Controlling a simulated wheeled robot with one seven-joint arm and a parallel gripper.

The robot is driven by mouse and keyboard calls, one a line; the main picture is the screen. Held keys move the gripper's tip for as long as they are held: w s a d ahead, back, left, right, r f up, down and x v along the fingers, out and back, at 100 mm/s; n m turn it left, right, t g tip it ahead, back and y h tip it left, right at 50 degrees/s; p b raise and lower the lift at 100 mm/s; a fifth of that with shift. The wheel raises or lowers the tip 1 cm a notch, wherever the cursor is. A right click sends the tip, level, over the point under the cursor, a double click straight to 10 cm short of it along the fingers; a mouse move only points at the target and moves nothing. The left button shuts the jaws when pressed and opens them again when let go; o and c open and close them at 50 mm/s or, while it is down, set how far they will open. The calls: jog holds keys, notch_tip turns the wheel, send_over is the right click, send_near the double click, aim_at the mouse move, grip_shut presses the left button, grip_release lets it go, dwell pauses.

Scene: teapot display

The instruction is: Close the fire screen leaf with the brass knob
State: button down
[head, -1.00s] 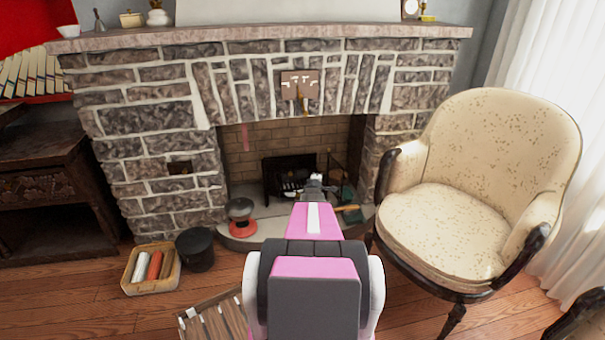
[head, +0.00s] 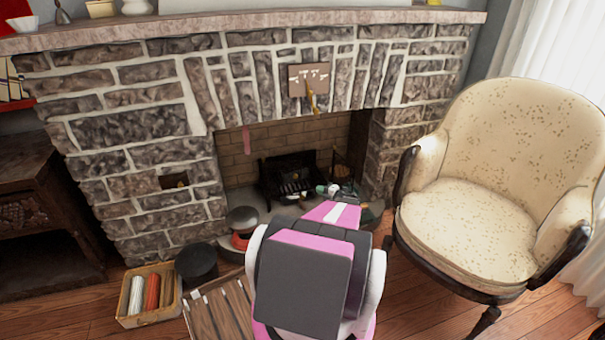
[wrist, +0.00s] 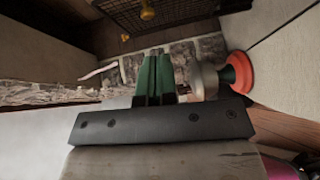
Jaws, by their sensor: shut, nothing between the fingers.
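In the wrist view, a dark mesh fire screen panel (wrist: 178,10) lies along the top edge, partly cut off. A brass knob (wrist: 147,12) shows on it, and a second small brass knob (wrist: 125,37) is lower left. My gripper (wrist: 155,58) has its green fingers pressed together with nothing between them; the knobs appear apart from the fingertips. In the head view, dark metalwork (head: 287,175) stands in the fireplace opening; I cannot tell the leaf's angle. My gripper (head: 338,190) is in front of the opening, right of this metalwork, partly hidden by my arm.
A red-and-grey round object (head: 241,224) sits on the hearth left of my arm; it also shows in the wrist view (wrist: 238,72). A black bucket (head: 197,264), a basket (head: 150,296) and a slatted wooden item (head: 222,312) stand lower left. A cream armchair (head: 470,215) is close right.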

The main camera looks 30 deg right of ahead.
jog(key=r, duration=0.1)
send_near(299, 174)
jog(key=w+a, duration=0.2)
jog(key=a, duration=0.2)
jog(key=w, duration=0.1)
jog(key=w+d, duration=0.1)
jog(key=w, duration=0.1)
jog(key=shift+w+d+f+n+t, duration=0.2)
jog(key=shift+f+n+t, duration=0.1)
jog(key=shift+t, duration=0.1)
jog(key=shift+w+d+r, duration=0.1)
jog(key=shift+w, duration=0.3)
jog(key=shift+y, duration=0.3)
jog(key=shift+n+g+y, duration=0.5)
jog(key=shift+n+y, duration=0.2)
jog(key=shift+y, duration=0.2)
jog(key=w, duration=0.1)
jog(key=w+d, duration=0.2)
jog(key=w, duration=0.1)
